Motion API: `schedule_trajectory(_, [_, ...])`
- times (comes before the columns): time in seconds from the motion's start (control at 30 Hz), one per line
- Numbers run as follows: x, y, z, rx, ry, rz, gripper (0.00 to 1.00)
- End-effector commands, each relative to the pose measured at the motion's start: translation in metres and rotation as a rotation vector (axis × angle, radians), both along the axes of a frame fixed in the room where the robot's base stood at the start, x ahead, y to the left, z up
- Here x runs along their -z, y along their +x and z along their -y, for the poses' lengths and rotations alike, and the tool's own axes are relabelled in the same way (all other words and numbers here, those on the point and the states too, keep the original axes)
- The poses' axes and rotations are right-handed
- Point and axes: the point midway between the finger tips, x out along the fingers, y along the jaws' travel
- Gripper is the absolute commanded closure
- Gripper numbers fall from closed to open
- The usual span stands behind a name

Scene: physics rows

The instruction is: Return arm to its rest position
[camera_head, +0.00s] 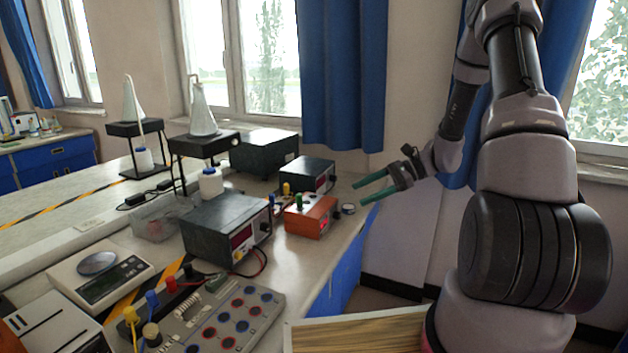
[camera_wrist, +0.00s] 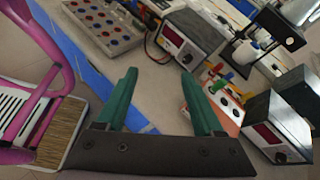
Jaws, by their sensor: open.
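My gripper (camera_head: 366,190) is open and empty, with two green fingers apart. In the head view it hangs in the air at the right end of the lab bench (camera_head: 345,240), just right of the orange box (camera_head: 312,217). My arm comes down to it from the upper right, bent at the elbow. In the wrist view the gripper (camera_wrist: 160,95) points toward the bench. The orange box (camera_wrist: 228,112) lies beyond and beside its right finger, and nothing is between the fingers.
A dark power supply (camera_head: 225,225), a smaller one (camera_head: 308,172), a control board (camera_head: 220,318) and a scale (camera_head: 100,273) crowd the bench. A wooden board (camera_head: 360,332) is at the front.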

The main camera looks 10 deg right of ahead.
Motion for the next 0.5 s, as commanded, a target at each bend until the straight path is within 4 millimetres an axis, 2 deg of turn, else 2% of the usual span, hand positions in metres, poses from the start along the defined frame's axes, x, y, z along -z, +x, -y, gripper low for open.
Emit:
schedule_trajectory(0.03, [-0.018,-0.006,-0.004,-0.04,-0.049,0.04,0.31])
schedule_trajectory(0.2, [-0.071,-0.034,-0.012,-0.176,-0.237,0.17,0.31])
schedule_trajectory(0.5, [-0.15,-0.091,-0.016,-0.356,-0.568,0.433,0.31])
